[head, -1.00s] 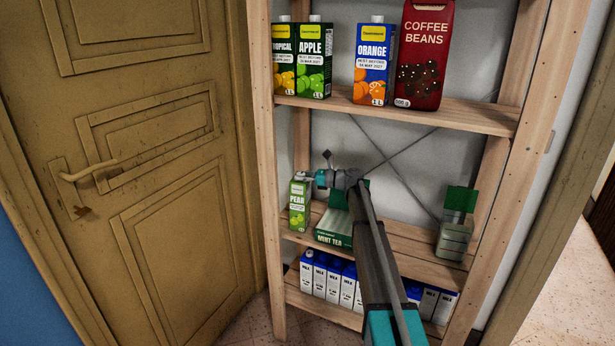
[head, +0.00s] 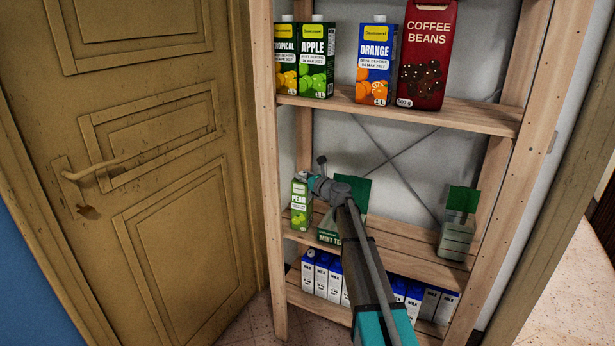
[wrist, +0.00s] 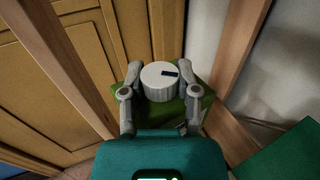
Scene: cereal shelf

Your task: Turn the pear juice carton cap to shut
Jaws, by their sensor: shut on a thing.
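The green pear juice carton (head: 300,208) stands upright at the left end of the middle shelf, beside the left post. Its round white cap (wrist: 160,84) shows in the wrist view on the carton's green top (wrist: 196,106), with a dark mark on the cap's upper right. My gripper (wrist: 160,80) is over the carton top, with one finger on each side of the cap, shut on it. In the head view my gripper (head: 309,179) is at the carton's top and hides the cap there.
The mint tea box (head: 328,237) lies right of the carton, partly behind my arm. Milk cartons (head: 321,276) stand below; juice cartons (head: 316,60) and coffee beans (head: 424,60) stand above. The wooden left post (head: 268,170) is close.

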